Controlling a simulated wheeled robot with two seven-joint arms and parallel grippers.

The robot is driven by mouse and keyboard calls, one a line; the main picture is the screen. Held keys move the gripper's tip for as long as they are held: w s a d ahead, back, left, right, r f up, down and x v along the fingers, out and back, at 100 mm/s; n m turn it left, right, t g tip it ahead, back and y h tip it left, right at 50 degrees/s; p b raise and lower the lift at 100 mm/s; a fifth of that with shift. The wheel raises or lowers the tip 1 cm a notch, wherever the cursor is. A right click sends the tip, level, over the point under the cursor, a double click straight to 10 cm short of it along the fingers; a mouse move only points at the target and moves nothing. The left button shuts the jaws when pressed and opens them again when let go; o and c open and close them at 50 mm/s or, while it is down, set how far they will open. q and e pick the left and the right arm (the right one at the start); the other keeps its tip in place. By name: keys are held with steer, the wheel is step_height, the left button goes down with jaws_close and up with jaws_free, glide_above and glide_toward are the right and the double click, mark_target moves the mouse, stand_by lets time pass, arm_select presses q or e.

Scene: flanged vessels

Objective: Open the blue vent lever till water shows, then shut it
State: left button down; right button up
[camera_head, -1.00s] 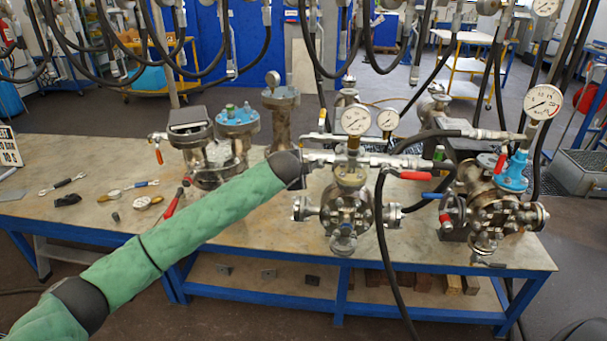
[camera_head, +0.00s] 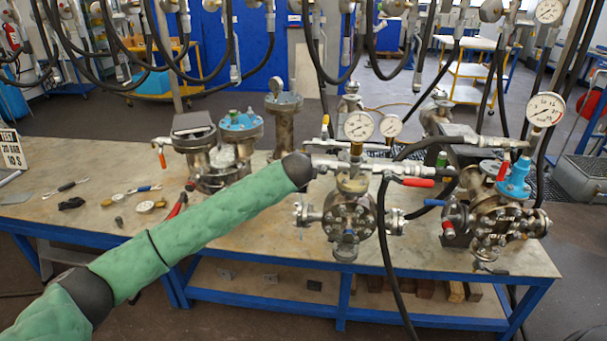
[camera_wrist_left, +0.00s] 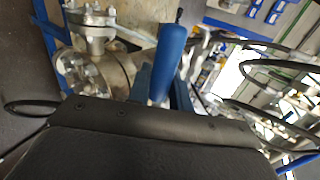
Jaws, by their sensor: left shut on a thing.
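My left arm, in a green sleeve, reaches in from the left and ends in a dark cuff just left of the middle flanged vessel (camera_head: 350,220); its jaws are hidden behind that cuff in the head view. In the left wrist view my left gripper (camera_wrist_left: 163,78) is shut on a blue lever (camera_wrist_left: 172,48), whose handle stands up between the two blue fingers. Flanged metal (camera_wrist_left: 92,20) shows left of it. Another blue lever (camera_head: 433,202) shows near the right vessel (camera_head: 492,215), apart from my arm. I see no water. My right gripper is not in view.
Red-handled valves (camera_head: 417,182) and black hoses crowd the middle and right vessels. A gauge (camera_head: 358,126) tops the middle one. Loose tools and small gauges (camera_head: 145,206) lie on the left of the bench (camera_head: 70,222). Further vessels (camera_head: 210,165) stand behind my arm.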

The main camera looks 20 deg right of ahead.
arm_select(q)
steer(key=c, duration=1.3)
jaws_free()
steer(key=shift+d, duration=0.1)
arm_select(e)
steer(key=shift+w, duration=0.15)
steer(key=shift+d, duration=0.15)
arm_select(q)
steer(key=shift+s+a+r, duration=0.1)
steer(key=shift+s+a, duration=0.05)
steer(key=shift+a, duration=0.05)
steer(key=b+v, duration=0.3)
steer(key=v, duration=0.4)
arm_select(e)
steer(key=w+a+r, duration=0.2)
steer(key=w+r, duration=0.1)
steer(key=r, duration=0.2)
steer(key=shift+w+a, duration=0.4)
arm_select(q)
steer(key=shift+s+r, duration=0.1)
steer(key=shift+r, duration=0.05)
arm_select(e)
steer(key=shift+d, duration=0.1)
